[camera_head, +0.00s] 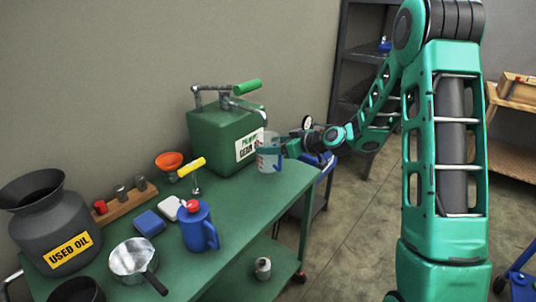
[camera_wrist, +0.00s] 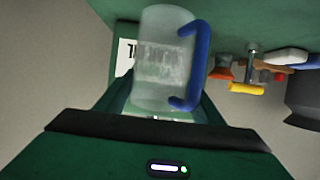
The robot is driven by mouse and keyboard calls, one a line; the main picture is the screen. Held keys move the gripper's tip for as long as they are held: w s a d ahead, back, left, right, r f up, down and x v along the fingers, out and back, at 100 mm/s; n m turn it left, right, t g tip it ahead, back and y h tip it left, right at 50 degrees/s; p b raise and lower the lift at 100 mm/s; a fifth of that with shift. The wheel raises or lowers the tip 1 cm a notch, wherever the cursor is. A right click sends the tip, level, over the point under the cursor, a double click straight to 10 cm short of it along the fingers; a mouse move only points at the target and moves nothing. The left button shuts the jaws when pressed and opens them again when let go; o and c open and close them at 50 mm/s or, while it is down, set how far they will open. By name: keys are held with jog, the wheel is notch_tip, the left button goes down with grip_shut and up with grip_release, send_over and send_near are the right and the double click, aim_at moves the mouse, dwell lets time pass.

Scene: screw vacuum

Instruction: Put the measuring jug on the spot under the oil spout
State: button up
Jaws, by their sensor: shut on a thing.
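My gripper (camera_head: 274,151) is shut on the jug from the right. In the wrist view the jug (camera_wrist: 160,60) sits between my fingers, its blue handle to the right. The tank has a grey pipe and crank with a green handle (camera_head: 246,87) on top. I cannot make out the spout's outlet or the spot under it.
The green table (camera_head: 245,200) also holds an orange funnel (camera_head: 168,160), a yellow-handled tool (camera_head: 191,167), a blue can (camera_head: 197,228), a saucepan (camera_head: 132,258) and a used oil container (camera_head: 55,215). Bare tabletop lies in front of the tank.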

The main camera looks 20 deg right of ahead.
jog(key=shift+w+a, duration=0.25)
jog(key=shift+w+a+f, duration=0.1)
jog(key=shift+w+f, duration=0.05)
jog(key=shift+f, duration=0.7)
jog(key=shift+w+a+f, duration=0.1)
jog(key=shift+w+f, duration=0.05)
jog(key=shift+f, duration=0.7)
jog(key=shift+f, duration=0.15)
jog(key=o, duration=1.2)
jog(key=shift+o, duration=0.2)
